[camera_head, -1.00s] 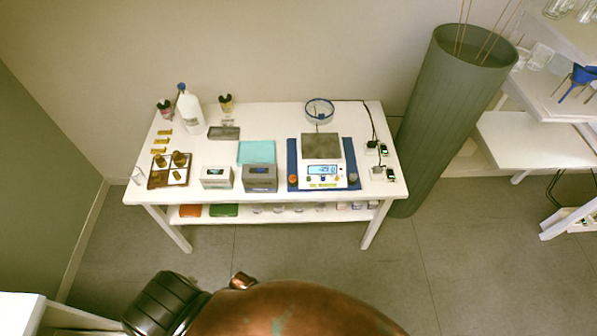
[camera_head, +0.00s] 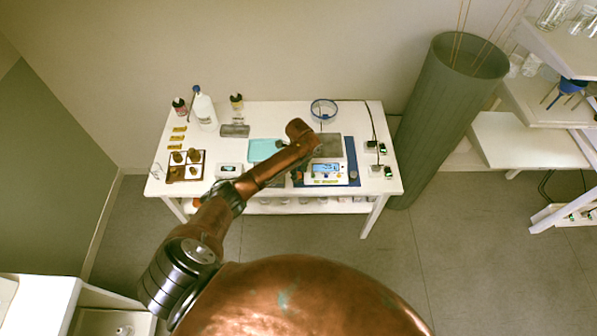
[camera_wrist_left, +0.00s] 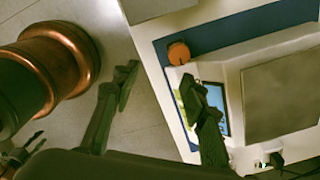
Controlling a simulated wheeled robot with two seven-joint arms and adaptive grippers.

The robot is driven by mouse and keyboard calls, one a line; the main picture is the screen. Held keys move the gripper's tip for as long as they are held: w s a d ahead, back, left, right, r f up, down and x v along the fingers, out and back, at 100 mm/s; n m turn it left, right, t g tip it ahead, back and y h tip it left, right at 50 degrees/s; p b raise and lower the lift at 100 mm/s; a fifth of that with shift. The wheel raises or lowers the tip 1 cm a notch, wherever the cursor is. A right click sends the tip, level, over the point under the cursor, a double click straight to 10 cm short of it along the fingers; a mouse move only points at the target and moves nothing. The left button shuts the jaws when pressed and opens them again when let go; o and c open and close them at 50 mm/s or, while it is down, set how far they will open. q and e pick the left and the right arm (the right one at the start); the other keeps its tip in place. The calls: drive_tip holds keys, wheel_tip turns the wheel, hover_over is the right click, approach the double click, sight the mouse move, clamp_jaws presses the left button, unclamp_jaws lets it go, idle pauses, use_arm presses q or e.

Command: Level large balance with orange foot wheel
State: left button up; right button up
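The large balance (camera_head: 325,167) is white with a grey square pan (camera_head: 328,146) and a lit blue display, and stands on a blue mat (camera_head: 353,168) at the right of the table. In the left wrist view the orange foot wheel (camera_wrist_left: 178,53) sits at the balance's corner, beside its display (camera_wrist_left: 215,105). My left gripper (camera_wrist_left: 159,76) is open and empty there, fingers apart, one overlapping the display edge. The wheel is outside the fingers, beyond their tips. In the head view my left gripper (camera_head: 297,176) is small and dark at the balance's front left.
A tall grey-green bin (camera_head: 445,120) stands right of the table.

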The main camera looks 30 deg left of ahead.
sight(299, 174)
use_arm(q)
drive_tip(key=shift+w+a+r+m, duration=0.15)
drive_tip(key=shift+w+a+r, duration=0.3)
drive_tip(key=shift+w+r, duration=0.15)
drive_tip(key=shift+w+a+r+m, duration=0.15)
drive_tip(key=shift+w+a+r, duration=0.3)
drive_tip(key=shift+r, duration=0.2)
drive_tip(key=shift+w+f, duration=0.1)
drive_tip(key=shift+w, duration=0.05)
wheel_tip(299, 174, down, 7)
drive_tip(key=shift+f, duration=0.15)
use_arm(e)
drive_tip(key=shift+w+d+f, duration=0.1)
use_arm(q)
drive_tip(key=shift+c, duration=0.4)
drive_tip(key=c, duration=0.5)
clamp_jaws()
use_arm(e)
drive_tip(key=shift+a, duration=0.35)
